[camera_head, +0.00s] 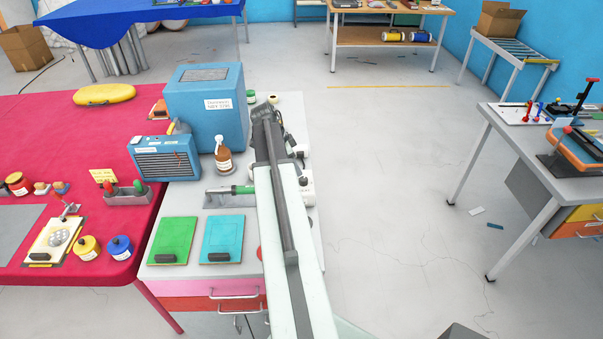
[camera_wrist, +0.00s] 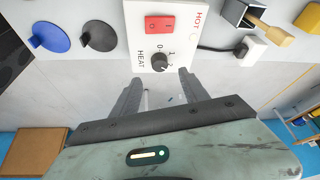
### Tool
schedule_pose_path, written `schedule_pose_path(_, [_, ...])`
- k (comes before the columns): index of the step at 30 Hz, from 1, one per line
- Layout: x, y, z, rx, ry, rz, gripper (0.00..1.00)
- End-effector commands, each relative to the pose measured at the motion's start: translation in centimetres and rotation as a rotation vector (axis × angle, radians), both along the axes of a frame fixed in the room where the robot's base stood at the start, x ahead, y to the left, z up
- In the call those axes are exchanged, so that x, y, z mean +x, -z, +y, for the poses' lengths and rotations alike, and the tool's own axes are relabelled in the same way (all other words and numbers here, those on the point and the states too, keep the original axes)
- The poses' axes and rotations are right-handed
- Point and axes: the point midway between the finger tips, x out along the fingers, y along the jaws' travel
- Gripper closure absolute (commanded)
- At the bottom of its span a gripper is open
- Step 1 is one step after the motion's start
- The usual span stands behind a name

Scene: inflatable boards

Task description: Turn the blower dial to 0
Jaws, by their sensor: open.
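In the wrist view a black dial (camera_wrist: 158,62) sits on a white panel (camera_wrist: 141,23) marked HEAT and HOT. Small scale marks, including a 0, run around it. I cannot tell clearly which mark its pointer faces. My gripper (camera_wrist: 160,75) is open, its two dark fingers pointing toward the panel. In the picture the fingertips lie on either side of and just below the dial, which appears between them; I see no contact. In the head view my arm covers the gripper, and I cannot make out the dial.
On the panel a red switch (camera_wrist: 159,23) sits close above the dial. A blue disc (camera_wrist: 50,37) and a dark disc (camera_wrist: 98,36) lie left; a wooden-handled tool (camera_wrist: 268,25) lies right. The head view shows a spray bottle (camera_head: 223,158) and a blue box (camera_head: 205,105) left of my arm.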

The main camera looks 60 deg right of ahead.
Motion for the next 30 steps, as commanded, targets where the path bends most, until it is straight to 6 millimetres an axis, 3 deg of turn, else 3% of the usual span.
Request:
schedule_pose_path(8, [-0.3,1.3,-0.4,-0.003,0.01,-0.001,0.48])
schedule_pose_path(19, [-1.6,7.1,-2.1,-0.003,0.007,-0.002,0.48])
schedule_pose_path(29, [-1.9,7.2,-2.3,-0.003,0.005,-0.002,0.48])
schedule_pose_path(30, [-1.8,7.2,-2.3,-0.003,0.005,-0.002,0.56])
